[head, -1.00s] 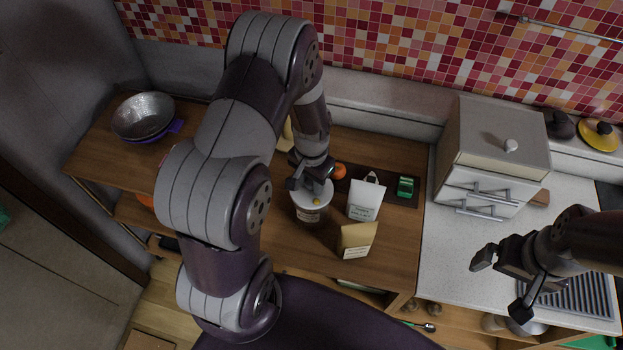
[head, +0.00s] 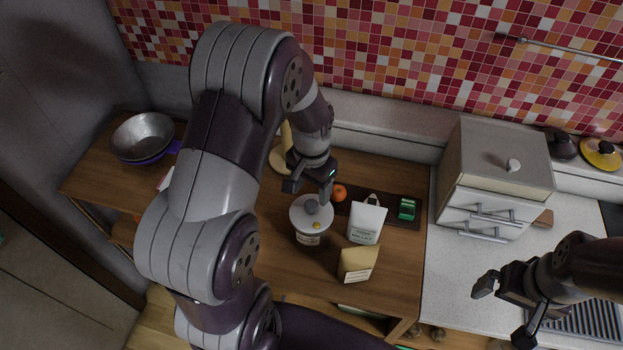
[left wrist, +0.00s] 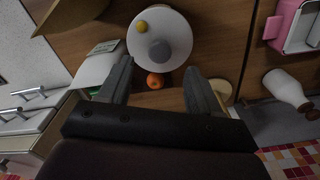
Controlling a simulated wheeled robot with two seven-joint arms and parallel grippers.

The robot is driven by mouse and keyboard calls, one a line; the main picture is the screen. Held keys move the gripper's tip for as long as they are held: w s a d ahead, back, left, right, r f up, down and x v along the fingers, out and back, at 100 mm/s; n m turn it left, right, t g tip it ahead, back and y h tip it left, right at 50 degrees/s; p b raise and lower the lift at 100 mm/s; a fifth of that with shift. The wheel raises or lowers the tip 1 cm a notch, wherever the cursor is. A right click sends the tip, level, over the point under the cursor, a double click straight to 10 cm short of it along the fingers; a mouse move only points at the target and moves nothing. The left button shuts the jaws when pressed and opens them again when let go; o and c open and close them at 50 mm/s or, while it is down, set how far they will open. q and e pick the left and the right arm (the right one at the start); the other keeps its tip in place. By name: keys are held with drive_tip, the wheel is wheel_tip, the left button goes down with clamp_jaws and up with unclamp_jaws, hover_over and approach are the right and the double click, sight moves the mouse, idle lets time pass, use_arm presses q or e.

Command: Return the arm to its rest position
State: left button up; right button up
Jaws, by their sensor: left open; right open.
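My left gripper (head: 308,188) is open and empty above the wooden counter, just behind a lidded canister (head: 309,232) with a grey knob. In the left wrist view the open fingers (left wrist: 160,85) point toward the canister's round white lid (left wrist: 177,50), with nothing between them but the view of the counter and an orange fruit (left wrist: 155,81). The fingers appear apart from the lid. My right gripper (head: 502,312) is open and empty over the light worktop at the right.
A white bag (head: 366,222) and a tan packet (head: 357,263) stand right of the canister. A dark tray (head: 392,209) holds a green item (head: 407,209). A metal bowl (head: 143,137) sits at the left. A white drawer cabinet (head: 494,180) stands at the right.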

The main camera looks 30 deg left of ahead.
use_arm(q)
wheel_tip(320, 180, up, 6)
drive_tip(key=shift+f+b, duration=0.15)
drive_tip(key=shift+b, duration=0.2)
drive_tip(key=s+d+f+n+t+b, duration=0.1)
drive_tip(key=s+d+f+b, duration=0.2)
drive_tip(key=s, duration=0.6)
drive_tip(key=shift+s+d+f+n+b, duration=0.15)
drive_tip(key=shift+d+f+n+b, duration=0.2)
drive_tip(key=shift+d+f, duration=0.6)
drive_tip(key=shift+d+r, duration=0.1)
drive_tip(key=shift+r, duration=0.1)
